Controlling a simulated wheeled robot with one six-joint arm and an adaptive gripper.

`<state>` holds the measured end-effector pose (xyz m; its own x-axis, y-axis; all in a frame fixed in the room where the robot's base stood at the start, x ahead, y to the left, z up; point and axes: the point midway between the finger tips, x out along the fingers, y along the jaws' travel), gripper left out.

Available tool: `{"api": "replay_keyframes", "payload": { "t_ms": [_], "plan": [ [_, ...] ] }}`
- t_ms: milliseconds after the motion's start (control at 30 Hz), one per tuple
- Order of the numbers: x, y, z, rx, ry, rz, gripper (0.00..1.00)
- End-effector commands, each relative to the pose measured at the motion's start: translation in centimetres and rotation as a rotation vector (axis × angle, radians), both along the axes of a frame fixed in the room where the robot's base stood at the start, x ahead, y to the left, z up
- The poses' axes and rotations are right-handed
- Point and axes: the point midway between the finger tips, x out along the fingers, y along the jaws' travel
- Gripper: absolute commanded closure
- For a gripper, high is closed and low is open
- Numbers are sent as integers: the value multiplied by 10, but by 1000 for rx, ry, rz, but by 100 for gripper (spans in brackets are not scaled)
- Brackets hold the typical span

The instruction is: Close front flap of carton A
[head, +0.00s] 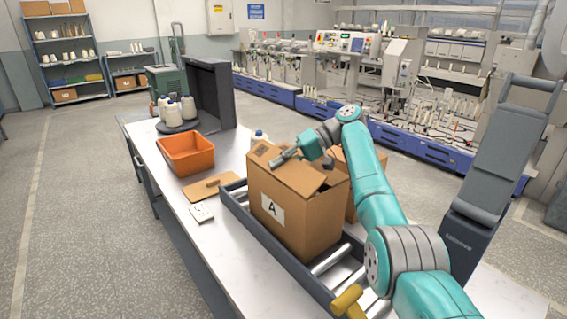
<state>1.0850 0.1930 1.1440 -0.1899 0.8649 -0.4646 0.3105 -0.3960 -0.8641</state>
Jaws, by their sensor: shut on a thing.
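Carton A (290,211) is a brown cardboard box with a white label bearing the letter A. It stands upright on the roller conveyor (238,203). Its top flaps show at differing angles: one is raised at the back left (262,152), and one slopes at the right (335,179). My gripper (283,158) is over the carton's top at the flaps, shut on what looks like a flap edge. The grip itself is small and partly hidden by my wrist, so which flap it holds is unclear.
A second carton (352,160) stands close behind carton A, partly hidden by my arm. A yellow handle (347,300) is at the conveyor's near end.

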Motion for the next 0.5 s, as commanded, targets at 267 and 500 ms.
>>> {"api": "replay_keyframes", "payload": {
  "t_ms": [267,500],
  "plan": [
    [0,-1,-2,0,3,-3,100],
    [0,-1,-2,0,3,-3,69]
  ]
}}
